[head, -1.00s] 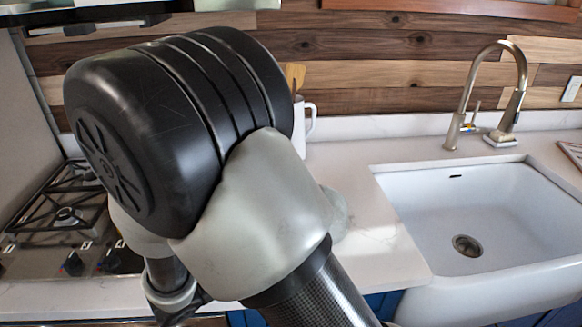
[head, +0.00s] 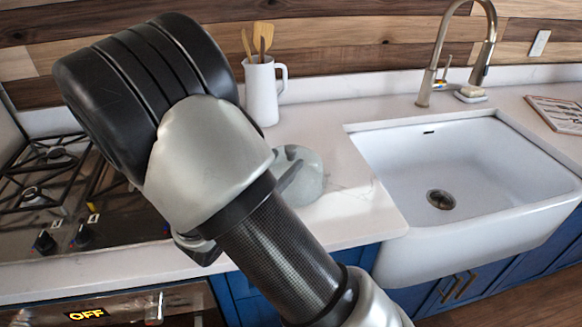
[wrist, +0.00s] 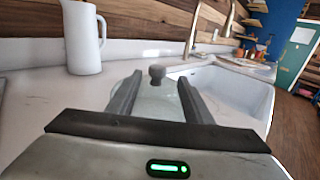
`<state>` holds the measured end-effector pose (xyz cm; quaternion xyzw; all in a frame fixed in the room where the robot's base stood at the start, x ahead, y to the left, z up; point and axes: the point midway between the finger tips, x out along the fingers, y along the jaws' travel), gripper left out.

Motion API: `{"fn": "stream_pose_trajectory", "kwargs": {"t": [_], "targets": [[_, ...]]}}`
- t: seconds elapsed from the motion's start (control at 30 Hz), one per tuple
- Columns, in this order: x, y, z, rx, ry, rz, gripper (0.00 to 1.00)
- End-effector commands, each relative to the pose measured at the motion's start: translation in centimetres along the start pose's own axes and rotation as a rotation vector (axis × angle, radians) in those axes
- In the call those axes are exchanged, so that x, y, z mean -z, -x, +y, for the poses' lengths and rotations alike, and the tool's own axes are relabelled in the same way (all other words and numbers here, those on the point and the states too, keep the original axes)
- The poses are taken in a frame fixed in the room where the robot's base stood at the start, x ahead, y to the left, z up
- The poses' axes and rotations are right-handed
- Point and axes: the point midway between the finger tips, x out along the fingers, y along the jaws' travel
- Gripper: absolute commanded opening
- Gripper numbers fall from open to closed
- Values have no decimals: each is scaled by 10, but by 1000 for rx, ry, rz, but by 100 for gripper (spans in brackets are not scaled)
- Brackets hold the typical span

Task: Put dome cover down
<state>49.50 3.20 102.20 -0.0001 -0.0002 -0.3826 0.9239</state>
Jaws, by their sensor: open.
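The dome cover (head: 308,181) is a pale, see-through dome on the white counter, left of the sink. My arm hides its left part in the head view. In the wrist view the dome cover (wrist: 158,103) shows between and beyond my fingers, with its dark round knob (wrist: 157,72) on top. My gripper (wrist: 160,78) is open, with one dark finger on each side of the dome's middle. The knob appears just past the fingertips, free of them. Whether a finger touches the glass I cannot tell.
A white jug (head: 262,92) with wooden utensils stands behind the dome. The white sink (head: 470,165) and brass tap (head: 437,60) are to the right. The gas hob (head: 50,175) is to the left, partly behind my arm. Bare counter (head: 345,215) lies between dome and sink.

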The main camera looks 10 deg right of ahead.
Motion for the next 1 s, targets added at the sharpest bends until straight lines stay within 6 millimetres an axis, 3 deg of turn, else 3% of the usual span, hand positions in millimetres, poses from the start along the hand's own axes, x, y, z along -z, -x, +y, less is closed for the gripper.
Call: {"fn": "stream_pose_trajectory", "kwargs": {"t": [0.33,0.63,0.67,0.9,1.0], "targets": [[0,-45,5,2,0,0,46],[0,-52,5,0,0,0,46],[0,-52,5,0,0,0,44],[0,-51,5,0,0,0,4],[0,-51,5,0,0,0,0]]}}
